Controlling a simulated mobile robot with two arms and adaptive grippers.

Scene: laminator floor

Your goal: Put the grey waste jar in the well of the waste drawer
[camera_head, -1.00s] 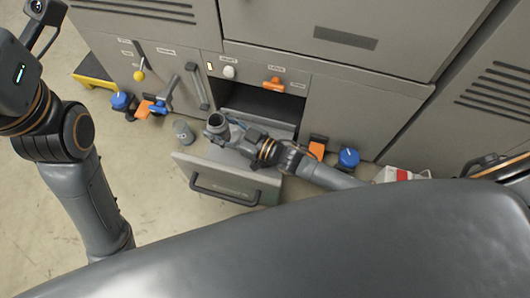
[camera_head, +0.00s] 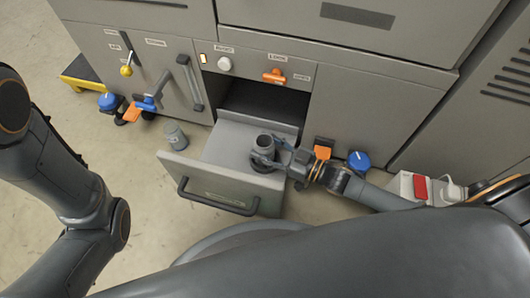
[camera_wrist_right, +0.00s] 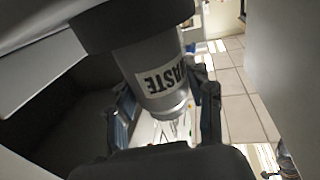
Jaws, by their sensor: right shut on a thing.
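The grey waste jar (camera_head: 265,143) is upright in my right gripper (camera_head: 270,162), over the right part of the open waste drawer (camera_head: 213,182). In the right wrist view the jar (camera_wrist_right: 160,78) shows its WASTE label between the two fingers of the right gripper (camera_wrist_right: 163,108), which is shut on it. The jar and gripper hide the drawer floor beneath them. I cannot tell whether the jar's base touches the drawer or sits in the well. My left arm shows at the left, but its gripper is out of view.
Another grey jar (camera_head: 175,135) stands on the floor left of the drawer. The cabinet (camera_head: 375,110) has a dark opening (camera_head: 262,102) behind the drawer. Blue and orange pedals or knobs (camera_head: 358,160) sit low on both sides. A white and red box (camera_head: 425,188) is at right.

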